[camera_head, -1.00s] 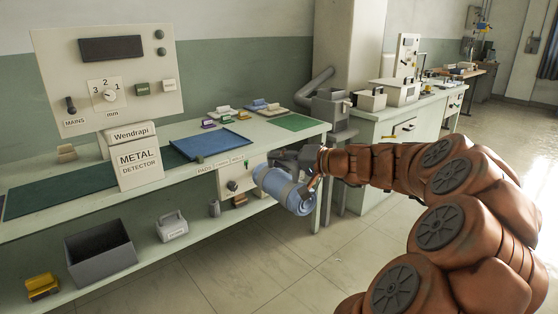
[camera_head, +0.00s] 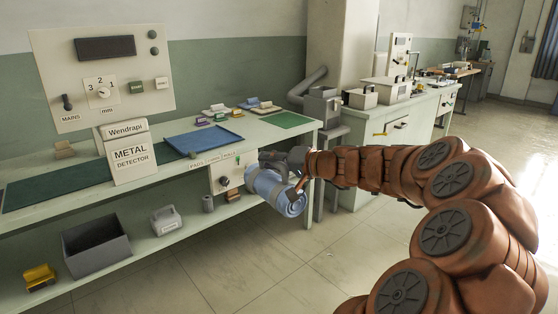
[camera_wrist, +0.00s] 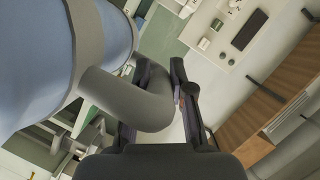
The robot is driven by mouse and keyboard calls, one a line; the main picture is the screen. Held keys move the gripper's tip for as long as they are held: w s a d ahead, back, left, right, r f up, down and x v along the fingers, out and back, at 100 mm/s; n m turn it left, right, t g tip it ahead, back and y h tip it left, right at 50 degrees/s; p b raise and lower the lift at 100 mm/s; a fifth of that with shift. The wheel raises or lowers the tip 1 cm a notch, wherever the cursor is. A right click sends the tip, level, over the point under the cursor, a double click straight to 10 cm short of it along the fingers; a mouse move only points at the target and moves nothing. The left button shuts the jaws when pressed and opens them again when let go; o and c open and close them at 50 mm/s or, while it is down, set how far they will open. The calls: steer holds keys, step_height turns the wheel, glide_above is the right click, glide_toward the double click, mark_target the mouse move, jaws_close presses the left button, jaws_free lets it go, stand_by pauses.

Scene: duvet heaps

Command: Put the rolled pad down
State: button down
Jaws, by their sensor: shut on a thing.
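The rolled pad (camera_head: 274,190) is a light blue roll with a grey strap and handle. It hangs in the air in front of the bench's right part in the head view. My gripper (camera_head: 292,165) is at its upper right, shut on the roll's grey handle. In the wrist view the blue roll (camera_wrist: 35,60) fills the left side, and its thick grey handle (camera_wrist: 135,95) runs into my gripper (camera_wrist: 160,80). The handle hides part of the fingers.
The bench top holds a blue tray (camera_head: 204,141), a green mat (camera_head: 286,120) and a metal detector box (camera_head: 130,158). The lower shelf holds a grey bin (camera_head: 97,247), a grey handled block (camera_head: 166,221) and a yellow bin (camera_head: 39,277). The floor right of the bench is open.

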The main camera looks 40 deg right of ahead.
steer(key=w+a+f+m+h, duration=0.1)
steer(key=w+a+f, duration=0.3)
steer(key=w+a, duration=0.8)
steer(key=w+a+f+m+h, duration=0.1)
steer(key=w+a+f, duration=0.3)
steer(key=w+a, duration=0.8)
steer(key=a+h, duration=0.1)
steer(key=a, duration=0.4)
steer(key=shift+w+a+m+h, duration=0.15)
steer(key=shift+a+m+h, duration=0.1)
steer(key=shift+m+h, duration=0.15)
